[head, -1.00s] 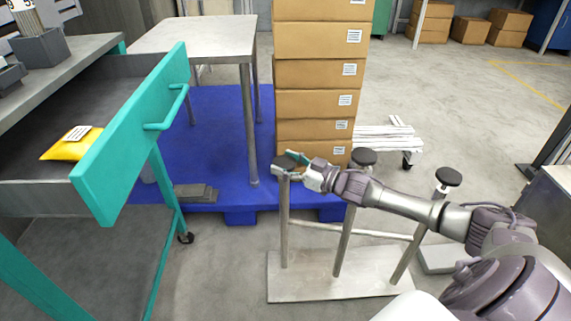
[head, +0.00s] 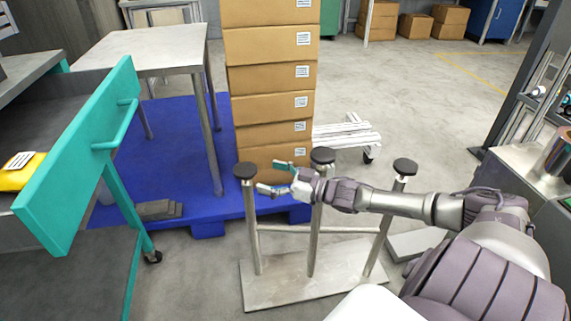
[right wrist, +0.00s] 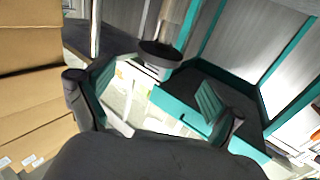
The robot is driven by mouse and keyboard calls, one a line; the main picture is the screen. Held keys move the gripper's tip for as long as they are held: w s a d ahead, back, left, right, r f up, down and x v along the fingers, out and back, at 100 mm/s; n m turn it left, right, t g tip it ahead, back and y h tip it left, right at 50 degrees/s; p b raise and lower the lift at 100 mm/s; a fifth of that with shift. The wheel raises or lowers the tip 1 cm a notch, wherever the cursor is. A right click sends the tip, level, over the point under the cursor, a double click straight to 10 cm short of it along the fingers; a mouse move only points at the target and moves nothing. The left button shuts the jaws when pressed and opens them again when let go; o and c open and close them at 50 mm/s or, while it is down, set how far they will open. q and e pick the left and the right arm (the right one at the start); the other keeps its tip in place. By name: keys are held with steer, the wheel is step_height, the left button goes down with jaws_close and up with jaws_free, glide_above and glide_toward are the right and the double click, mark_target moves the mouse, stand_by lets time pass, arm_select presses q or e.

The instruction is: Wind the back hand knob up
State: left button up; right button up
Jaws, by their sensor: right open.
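A metal stand (head: 305,283) on the floor carries three upright posts, each topped by a round black knob. The left knob (head: 244,171) is closest to my right gripper; the middle knob (head: 322,156) and the right knob (head: 404,166) stand to its right. The pictures do not settle which one is the back knob. My right gripper (head: 270,177) is open and empty, just right of the left knob, its fingers pointing toward it. In the right wrist view a black knob (right wrist: 160,54) on its post shows beyond the spread teal-padded fingers. My left gripper is out of view.
A stack of cardboard boxes (head: 270,75) stands behind the stand on a blue pallet (head: 178,110). A teal-fronted drawer (head: 75,165) juts out at the left, and a metal table (head: 145,48) is behind. A workbench (head: 530,185) is at the right.

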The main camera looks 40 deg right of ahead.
steer(key=shift+v, duration=2.5)
